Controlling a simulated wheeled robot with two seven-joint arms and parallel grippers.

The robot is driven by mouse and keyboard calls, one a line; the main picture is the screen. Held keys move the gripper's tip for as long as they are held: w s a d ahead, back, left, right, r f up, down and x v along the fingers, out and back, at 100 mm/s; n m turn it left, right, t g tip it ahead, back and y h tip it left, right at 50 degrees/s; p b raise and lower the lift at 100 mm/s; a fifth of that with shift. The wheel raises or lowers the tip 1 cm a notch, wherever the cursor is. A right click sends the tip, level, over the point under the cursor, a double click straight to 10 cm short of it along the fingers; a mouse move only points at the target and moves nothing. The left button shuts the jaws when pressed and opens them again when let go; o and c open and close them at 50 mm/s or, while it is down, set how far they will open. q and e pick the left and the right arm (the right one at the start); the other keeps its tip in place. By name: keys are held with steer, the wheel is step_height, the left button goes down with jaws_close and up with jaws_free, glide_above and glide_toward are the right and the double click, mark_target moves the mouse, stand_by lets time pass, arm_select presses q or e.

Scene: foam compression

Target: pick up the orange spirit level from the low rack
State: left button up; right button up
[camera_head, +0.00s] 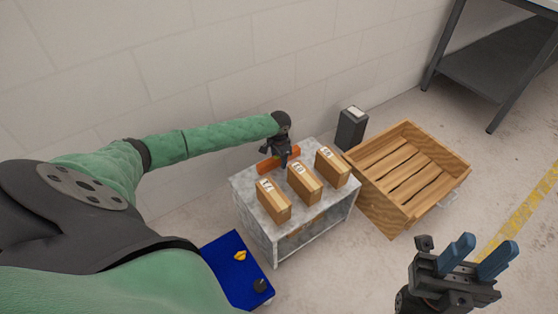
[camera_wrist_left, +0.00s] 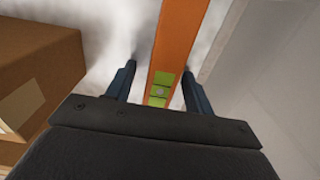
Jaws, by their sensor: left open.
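The orange spirit level (camera_head: 268,164) lies on the top of the low grey rack (camera_head: 245,189), along its back edge behind the boxes. My left gripper (camera_head: 287,161) is over the level and hides part of it. In the left wrist view, the level (camera_wrist_left: 181,40) with its green vials runs between the two fingers of my left gripper (camera_wrist_left: 160,85), one finger on each side with gaps showing. The left gripper is open. My right gripper (camera_head: 474,258) is at the lower right, its blue fingers apart, with nothing between them.
Three numbered cardboard boxes (camera_head: 304,184) stand in a row on the rack; one box (camera_wrist_left: 35,75) is close beside my left gripper. A wooden crate (camera_head: 405,170) and a dark bin (camera_head: 351,130) are to the right.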

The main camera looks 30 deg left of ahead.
arm_select(q)
jaws_close()
